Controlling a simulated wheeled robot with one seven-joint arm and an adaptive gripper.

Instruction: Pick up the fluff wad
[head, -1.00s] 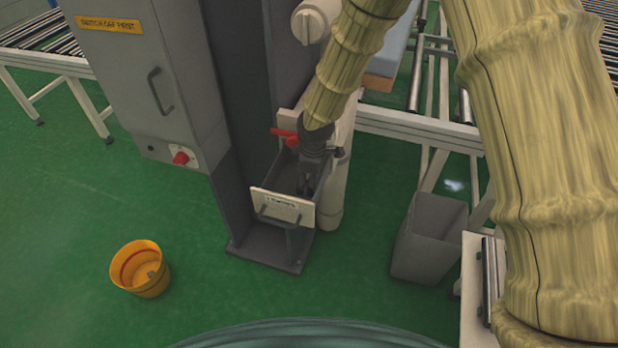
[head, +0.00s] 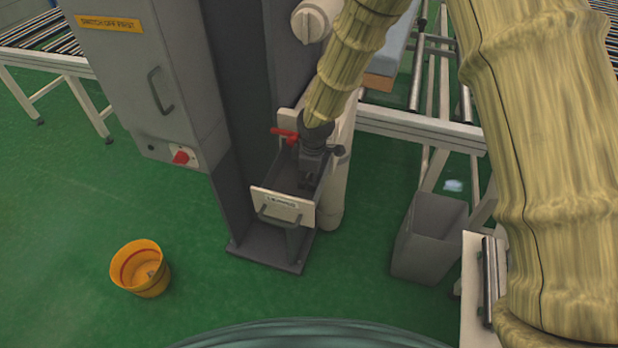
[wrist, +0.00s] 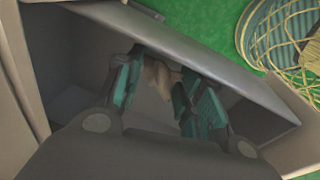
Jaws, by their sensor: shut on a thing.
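My gripper (head: 305,182) reaches down into a grey open drawer (head: 270,179) with a pale labelled front and a handle, at the foot of the grey machine. In the wrist view my gripper (wrist: 160,90) has its two teal-padded fingers inside the drawer. A small tan wad, the fluff wad (wrist: 161,77), lies between the fingers, and they are shut on it. Its lower part is hard to make out in the shade. The wad cannot be made out in the head view.
A red lever (head: 285,134) sits at the drawer's back left. A yellow bucket (head: 141,270) stands on the green floor at left, with a small thing in it. A grey bin (head: 428,240) stands at right. Roller conveyors (head: 440,135) run behind. The floor between drawer and bucket is clear.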

